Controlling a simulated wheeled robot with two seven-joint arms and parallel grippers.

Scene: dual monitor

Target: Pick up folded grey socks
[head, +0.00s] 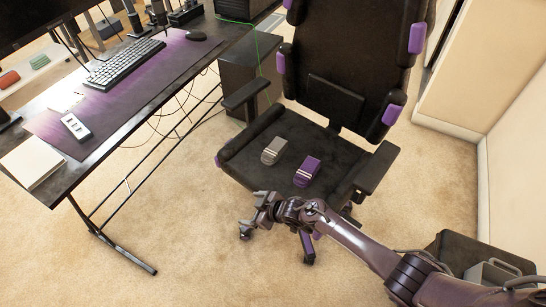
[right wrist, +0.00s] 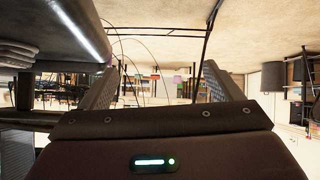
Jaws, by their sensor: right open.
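The folded grey socks (head: 273,151) lie on the black seat of the office chair (head: 325,140). A folded purple pair (head: 307,171) lies just right of and nearer than the grey pair, with a small gap between them. My right gripper (head: 256,211) is at the near side of the chair, below the grey socks in the picture and apart from them. It is open, with nothing seen between its fingers; both fingers also show spread in the right wrist view (right wrist: 160,82). I cannot make out the grey socks in that view. My left gripper is not in view.
The chair's armrests (head: 246,92) and (head: 376,168) flank the seat. A desk (head: 55,185) with a keyboard (head: 124,63) and purple mat stands at the left. Carpet is clear between desk and chair.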

